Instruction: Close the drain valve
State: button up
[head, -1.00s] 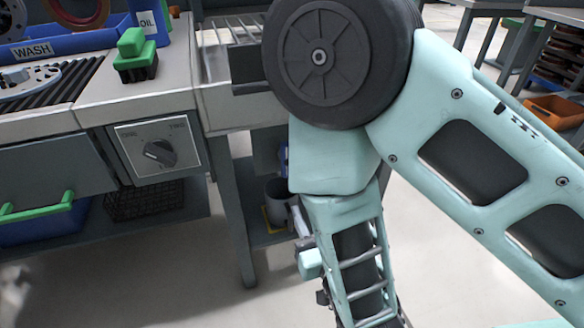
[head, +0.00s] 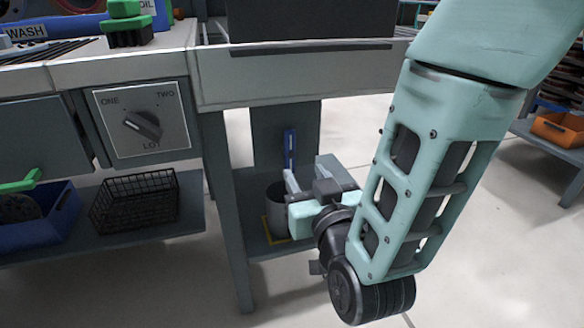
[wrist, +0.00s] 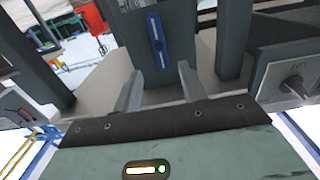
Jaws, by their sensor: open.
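A blue upright piece with a pale strip down its middle (head: 290,150) is on a dark panel under the bench. It also shows straight ahead in the wrist view (wrist: 157,38); it may be the drain valve's handle, but I cannot tell for certain. A grey bucket (head: 275,210) stands below it on a low shelf, partly hidden by my gripper. My gripper (head: 306,174) is open and empty, low in front of the panel. In the wrist view its two fingers (wrist: 160,74) point toward the blue piece, apart from it.
A dial box (head: 141,120) marked ONE, TWO and LOT is on the bench front at left. A wire basket (head: 134,201) and a blue bin (head: 48,222) sit on the shelf below. A bench leg (head: 228,220) stands left of my gripper. Open floor lies at right.

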aim_at(291, 150)
jog(key=b+x, duration=0.3)
jog(key=x, duration=0.6)
jog(key=shift+w, duration=0.1)
grip_shut()
